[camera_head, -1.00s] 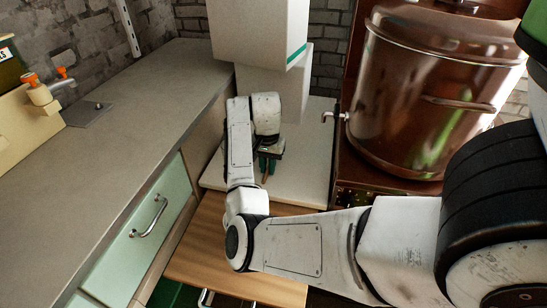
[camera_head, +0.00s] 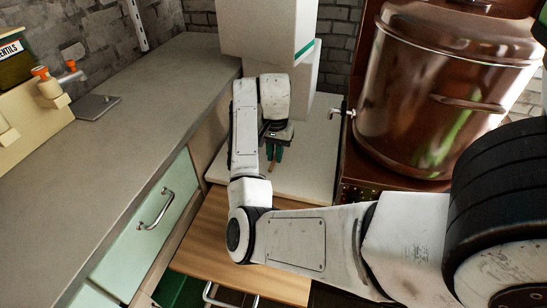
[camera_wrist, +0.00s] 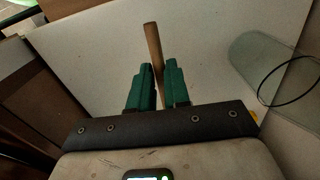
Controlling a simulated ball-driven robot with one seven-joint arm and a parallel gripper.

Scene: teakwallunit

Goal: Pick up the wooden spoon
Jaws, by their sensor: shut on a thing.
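The wooden spoon (camera_wrist: 152,40) shows in the wrist view as a plain light-brown wooden stick; I cannot make out its bowl. It rises between the two green fingers of my gripper (camera_wrist: 158,78), which is shut on it. In the head view my gripper (camera_head: 274,152) is over the white surface, and a short bit of the spoon (camera_head: 271,166) shows below the green fingertips. I cannot tell whether the spoon touches the surface. The rest of it is hidden by my gripper.
A white surface (camera_head: 312,172) lies around my gripper, with white boxes (camera_head: 262,28) behind it. A large copper pot (camera_head: 447,90) stands close on the right. A grey counter (camera_head: 110,140) with green drawers runs along the left. A wooden board (camera_head: 212,232) is in front.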

